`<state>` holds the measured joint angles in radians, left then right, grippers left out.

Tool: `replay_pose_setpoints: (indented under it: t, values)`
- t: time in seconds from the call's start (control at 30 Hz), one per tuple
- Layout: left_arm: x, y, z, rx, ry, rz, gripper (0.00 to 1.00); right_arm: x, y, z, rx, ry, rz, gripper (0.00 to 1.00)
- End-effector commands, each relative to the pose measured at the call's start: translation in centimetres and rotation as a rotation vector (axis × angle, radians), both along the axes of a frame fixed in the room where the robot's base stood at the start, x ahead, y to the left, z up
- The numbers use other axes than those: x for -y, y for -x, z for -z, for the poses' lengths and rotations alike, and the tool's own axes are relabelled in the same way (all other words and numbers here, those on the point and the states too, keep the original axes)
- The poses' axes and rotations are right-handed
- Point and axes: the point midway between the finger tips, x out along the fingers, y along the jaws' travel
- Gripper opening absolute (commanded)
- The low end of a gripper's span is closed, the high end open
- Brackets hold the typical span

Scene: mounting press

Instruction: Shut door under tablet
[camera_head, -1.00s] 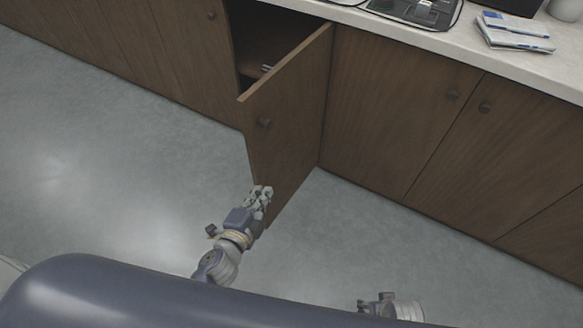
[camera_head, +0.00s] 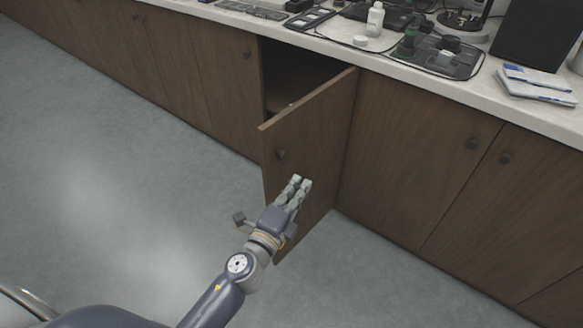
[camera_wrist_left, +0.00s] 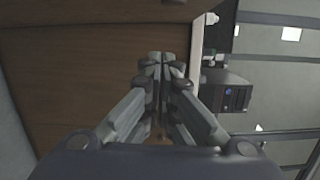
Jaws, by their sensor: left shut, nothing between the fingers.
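The brown wooden cabinet door (camera_head: 318,140) stands open, swung out from the dark cabinet opening (camera_head: 292,72). It has a round dark knob (camera_head: 281,155) near its free edge. My left gripper (camera_head: 300,182) is shut and empty in front of the outer face of the door, below and right of the knob. In the left wrist view my left gripper (camera_wrist_left: 161,60) shows with its fingers together over brown wood. Whether the fingers touch the door, I cannot tell. No tablet can be made out clearly. My right gripper is not in view.
A pale counter (camera_head: 400,65) runs above the cabinets, with a white bottle (camera_head: 375,18), devices and booklets (camera_head: 537,84) on it. Shut cabinet doors (camera_head: 415,150) stand to the right. The grey floor (camera_head: 110,190) is clear at left.

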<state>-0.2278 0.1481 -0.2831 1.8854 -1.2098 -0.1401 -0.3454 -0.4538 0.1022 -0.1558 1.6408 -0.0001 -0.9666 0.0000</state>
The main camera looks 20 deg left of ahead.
Motion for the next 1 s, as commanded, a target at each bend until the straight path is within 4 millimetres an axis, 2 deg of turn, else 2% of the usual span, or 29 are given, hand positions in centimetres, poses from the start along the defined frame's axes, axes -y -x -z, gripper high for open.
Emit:
replay_pose_setpoints:
  t: [0.17,0.3,0.53,1.0]
  values:
    - [0.6,-3.0,-0.2,0.002,0.000,0.000,0.00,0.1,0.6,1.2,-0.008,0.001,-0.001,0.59]
    - [-1.5,-3.9,-0.3,0.001,-0.004,-0.001,0.00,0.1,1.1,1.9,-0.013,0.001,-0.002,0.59]
    - [-3.0,-4.5,-0.2,-0.001,-0.001,0.000,0.00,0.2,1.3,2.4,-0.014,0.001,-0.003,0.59]
    - [-3.3,-4.6,-0.2,0.000,0.000,0.004,0.00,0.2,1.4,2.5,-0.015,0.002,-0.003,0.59]
